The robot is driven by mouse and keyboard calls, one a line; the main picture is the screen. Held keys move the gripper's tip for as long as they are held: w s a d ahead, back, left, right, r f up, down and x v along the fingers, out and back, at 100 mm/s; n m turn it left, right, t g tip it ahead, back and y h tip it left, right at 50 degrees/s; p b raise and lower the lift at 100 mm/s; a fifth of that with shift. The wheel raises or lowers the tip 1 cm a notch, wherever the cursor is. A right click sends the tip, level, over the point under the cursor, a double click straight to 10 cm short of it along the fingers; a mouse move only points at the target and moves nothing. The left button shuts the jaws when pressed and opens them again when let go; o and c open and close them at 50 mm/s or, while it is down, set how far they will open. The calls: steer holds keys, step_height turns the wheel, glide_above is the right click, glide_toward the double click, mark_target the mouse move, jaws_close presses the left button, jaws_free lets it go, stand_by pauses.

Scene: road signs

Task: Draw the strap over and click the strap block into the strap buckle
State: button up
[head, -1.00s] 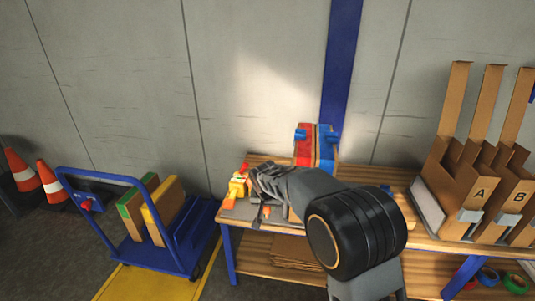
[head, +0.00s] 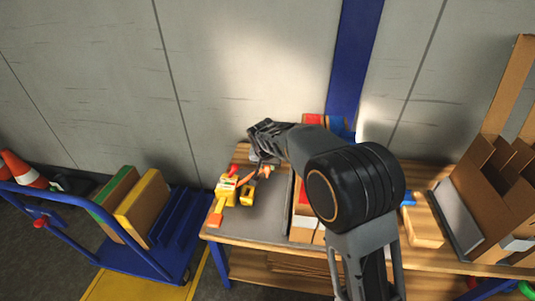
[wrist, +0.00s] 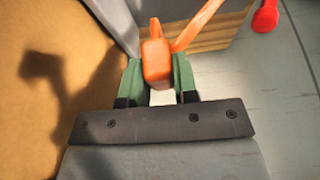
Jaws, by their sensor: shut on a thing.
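My gripper (wrist: 158,80) is shut on an orange block, which I take as the strap block (wrist: 156,60). It sits between the green finger pads in the wrist view. An orange strap (wrist: 198,24) runs from behind the block to the upper right. In the head view my gripper (head: 263,158) is over the back left of the workbench, with a bit of orange (head: 264,172) just below it. My arm hides part of the bench. I cannot pick out the strap buckle for certain in either view.
Yellow items (head: 226,188) and an orange piece (head: 216,219) lie on the bench's left end. A blue trolley (head: 178,250) with upright panels stands left. Cardboard bins (head: 495,170) stand right. A brown surface (wrist: 45,130) and red knob (wrist: 265,15) show in the wrist view.

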steer(key=shift+w+r, duration=0.15)
steer(key=shift+r, duration=0.25)
step_height(320, 180, up, 24)
steer(key=d+p, duration=0.2)
steer(key=p, duration=1.7)
steer(key=s+d, duration=0.3)
steer(key=d, duration=1.7)
steer(key=s+d, duration=0.3)
steer(key=d, duration=1.7)
step_height(320, 180, down, 37)
steer(key=b, duration=2.9)
steer(key=shift+w+d+r, duration=0.1)
steer(key=shift+r, duration=0.1)
